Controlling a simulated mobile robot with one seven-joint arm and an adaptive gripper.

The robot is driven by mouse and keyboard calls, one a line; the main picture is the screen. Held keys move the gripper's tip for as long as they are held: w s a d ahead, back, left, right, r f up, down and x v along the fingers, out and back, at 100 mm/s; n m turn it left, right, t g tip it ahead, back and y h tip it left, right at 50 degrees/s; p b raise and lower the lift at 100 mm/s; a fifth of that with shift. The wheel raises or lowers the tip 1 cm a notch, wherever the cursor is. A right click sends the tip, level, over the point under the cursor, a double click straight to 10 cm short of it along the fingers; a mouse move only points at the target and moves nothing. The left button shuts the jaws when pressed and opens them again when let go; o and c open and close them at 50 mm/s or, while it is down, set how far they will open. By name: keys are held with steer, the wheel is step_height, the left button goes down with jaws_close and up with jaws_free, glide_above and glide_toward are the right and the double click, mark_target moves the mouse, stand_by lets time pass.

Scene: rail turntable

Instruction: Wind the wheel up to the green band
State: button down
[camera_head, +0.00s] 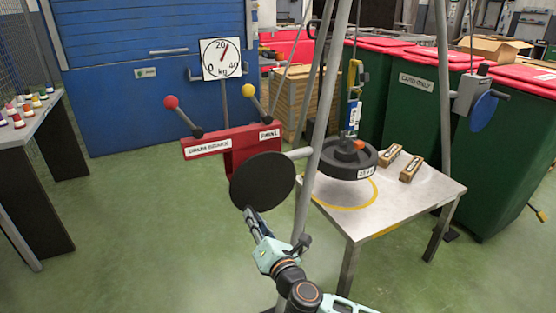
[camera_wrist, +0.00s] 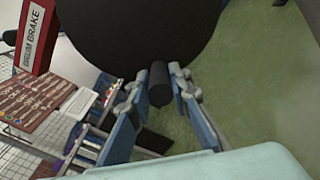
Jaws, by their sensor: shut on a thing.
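A dark grey wheel (camera_head: 341,163) hangs flat from a hook (camera_head: 353,90) over the metal table (camera_head: 418,194); whether it touches the table I cannot tell. A black crank disc (camera_head: 262,180) stands at the front of the tripod hoist and fills the top of the wrist view (camera_wrist: 140,30). My gripper (camera_head: 249,213) is at the disc's lower edge. In the wrist view my gripper (camera_wrist: 159,82) is shut on the disc's black handle (camera_wrist: 160,92), one finger on each side. I cannot make out a green band.
A red bracket (camera_head: 235,143) carries levers with a red knob (camera_head: 171,102) and a yellow knob (camera_head: 248,91). A dial (camera_head: 221,59) hangs behind. Two small boxes (camera_head: 411,169) lie on the table near the wheel. Tripod legs stand close to my arm. Green floor is open at left.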

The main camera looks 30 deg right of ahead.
steer(key=shift+a+r+m+b, duration=0.3)
steer(key=shift+a+r+m, duration=0.7)
steer(key=shift+a+r, duration=0.05)
steer(key=shift+a+r+m, duration=0.2)
steer(key=shift+r+m, duration=0.25)
steer(key=shift+m, duration=0.15)
steer(key=shift+r, duration=0.15)
steer(key=c, duration=1.7)
jaws_free()
steer(key=shift+m, duration=0.3)
steer(key=shift+o, duration=0.6)
steer(key=shift+d, duration=0.1)
